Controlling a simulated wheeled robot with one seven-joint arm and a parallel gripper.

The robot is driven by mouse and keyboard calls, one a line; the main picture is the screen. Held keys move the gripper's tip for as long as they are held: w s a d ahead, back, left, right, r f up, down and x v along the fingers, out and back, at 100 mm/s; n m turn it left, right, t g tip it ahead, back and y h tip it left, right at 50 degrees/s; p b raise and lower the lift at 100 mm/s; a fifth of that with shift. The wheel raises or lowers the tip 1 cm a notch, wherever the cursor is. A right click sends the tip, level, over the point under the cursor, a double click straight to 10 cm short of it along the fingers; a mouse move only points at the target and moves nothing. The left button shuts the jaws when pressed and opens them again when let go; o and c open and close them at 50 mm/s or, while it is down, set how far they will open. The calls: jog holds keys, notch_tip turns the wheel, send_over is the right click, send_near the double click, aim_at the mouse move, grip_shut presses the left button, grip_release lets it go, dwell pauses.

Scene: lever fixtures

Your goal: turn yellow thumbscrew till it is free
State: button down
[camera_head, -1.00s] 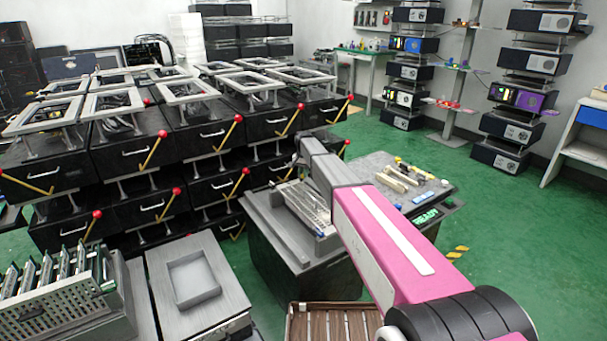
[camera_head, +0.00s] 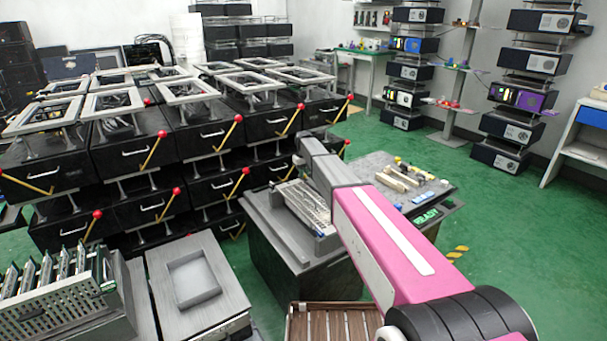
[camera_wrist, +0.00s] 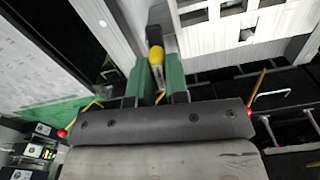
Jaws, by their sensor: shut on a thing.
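The yellow thumbscrew (camera_wrist: 156,55) shows in the wrist view, between the tips of my gripper (camera_wrist: 155,78). My gripper's two green fingers are shut on it, one on each side. The thumbscrew sits at the edge of a light grey metal fixture (camera_wrist: 215,52) with rectangular openings. Its far end and any thread are hidden, so I cannot tell how far out it stands. In the head view my arm hides the gripper and the thumbscrew; a slotted metal rack (camera_head: 303,205) shows beside the arm.
The rack stands on a grey cabinet (camera_head: 275,235) with small tools and a green READY sign (camera_head: 426,217). Black drawer units (camera_head: 130,150) with red-knobbed yellow levers stand on the left. Green floor (camera_head: 500,240) is open on the right.

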jog(key=shift+n, duration=0.7)
jog(key=c, duration=1.1)
grip_release()
notch_tip(320, 180, up, 11)
jog(key=shift+f, duration=0.1)
